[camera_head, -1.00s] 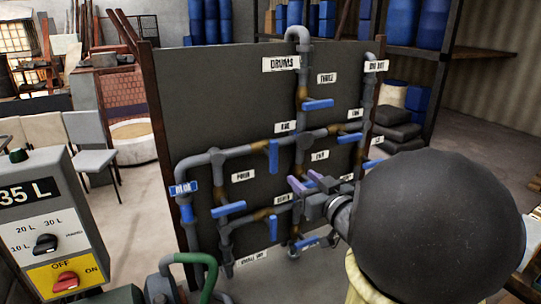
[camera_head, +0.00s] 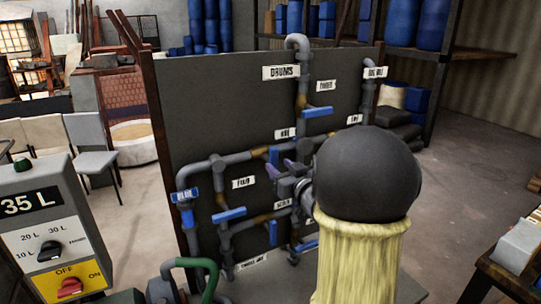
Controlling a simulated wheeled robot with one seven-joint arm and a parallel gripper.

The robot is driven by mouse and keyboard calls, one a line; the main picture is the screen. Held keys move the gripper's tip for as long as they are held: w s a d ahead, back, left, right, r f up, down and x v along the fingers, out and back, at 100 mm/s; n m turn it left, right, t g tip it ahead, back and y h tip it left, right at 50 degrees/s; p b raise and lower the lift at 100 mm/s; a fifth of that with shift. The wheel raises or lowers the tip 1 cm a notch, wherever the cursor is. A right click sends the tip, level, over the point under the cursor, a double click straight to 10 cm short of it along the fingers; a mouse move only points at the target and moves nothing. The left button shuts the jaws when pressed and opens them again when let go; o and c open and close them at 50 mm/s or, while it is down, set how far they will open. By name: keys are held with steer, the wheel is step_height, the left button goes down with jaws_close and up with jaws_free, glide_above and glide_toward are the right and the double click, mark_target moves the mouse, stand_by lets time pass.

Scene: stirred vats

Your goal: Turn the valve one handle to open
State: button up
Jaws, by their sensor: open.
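A label that seems to read ONE (camera_head: 285,134) is on the dark pipe panel. Just below and left of it is a blue lever handle (camera_head: 274,155), hanging roughly upright across the sloping grey pipe. My gripper (camera_head: 280,168) has purple fingers and is open, just below and right of this handle. The fingers look apart, with nothing between them. From this angle I cannot tell whether a finger touches the handle. My gripper and arm hide the pipework to the right.
Other blue handles are on the panel, at the upper pipe (camera_head: 317,111) and lower left (camera_head: 229,214). A control box (camera_head: 50,235) stands at the left. A green hose (camera_head: 195,262) curves in front of the panel. Open floor lies to the right.

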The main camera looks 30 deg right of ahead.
mark_target(275, 163)
steer(key=w+p, duration=0.1)
steer(key=w, duration=0.5)
steer(key=shift+w+a, duration=0.15)
steer(key=shift+w, duration=0.05)
jaws_close()
